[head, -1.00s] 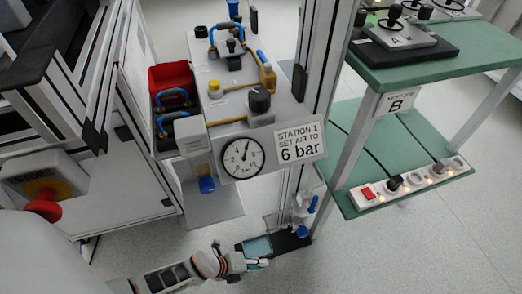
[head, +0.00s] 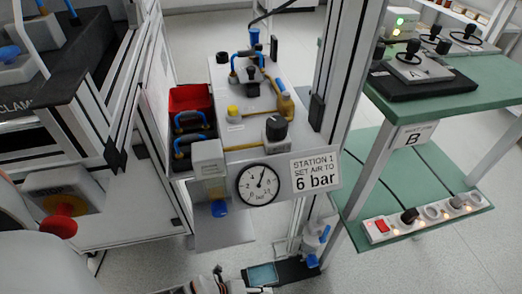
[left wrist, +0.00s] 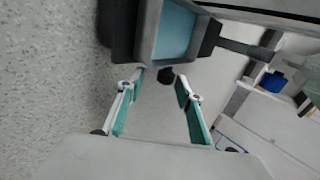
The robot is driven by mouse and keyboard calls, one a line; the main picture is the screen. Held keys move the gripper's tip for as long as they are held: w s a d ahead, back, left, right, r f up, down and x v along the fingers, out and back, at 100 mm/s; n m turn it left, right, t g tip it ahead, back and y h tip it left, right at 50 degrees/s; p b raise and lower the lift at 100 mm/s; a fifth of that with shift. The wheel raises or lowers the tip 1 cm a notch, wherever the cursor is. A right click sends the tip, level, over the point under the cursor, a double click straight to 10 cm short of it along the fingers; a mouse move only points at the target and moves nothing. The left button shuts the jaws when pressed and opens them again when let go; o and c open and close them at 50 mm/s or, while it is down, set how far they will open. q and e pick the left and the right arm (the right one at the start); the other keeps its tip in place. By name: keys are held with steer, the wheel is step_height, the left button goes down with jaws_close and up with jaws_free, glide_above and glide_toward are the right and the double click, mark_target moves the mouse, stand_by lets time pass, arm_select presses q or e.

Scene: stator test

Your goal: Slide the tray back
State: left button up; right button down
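A small dark tray with a pale blue floor (head: 263,274) sits low at the bottom of the head view, beside the foot of the station frame. It also shows at the top of the left wrist view (left wrist: 176,34), with a dark round knob (left wrist: 166,75) on its near side. My left gripper (left wrist: 160,80) is open, its two green-padded fingers reaching toward the tray with the knob near and between their tips. I cannot tell whether they touch it. In the head view my left gripper (head: 243,287) is partly cut off by the bottom edge. My right gripper is not in view.
Above the tray stands the air station with a gauge (head: 258,184) and a "6 bar" sign (head: 315,174). A blue-capped filter unit (head: 314,243) stands right of the tray. A green bench with a power strip (head: 428,218) is further right. A red emergency button (head: 60,220) is at left.

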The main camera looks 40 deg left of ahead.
arm_select(q)
steer(key=shift+w+r, duration=0.15)
steer(key=v, duration=1.2)
steer(key=shift+d, duration=0.1)
stand_by(0.5)
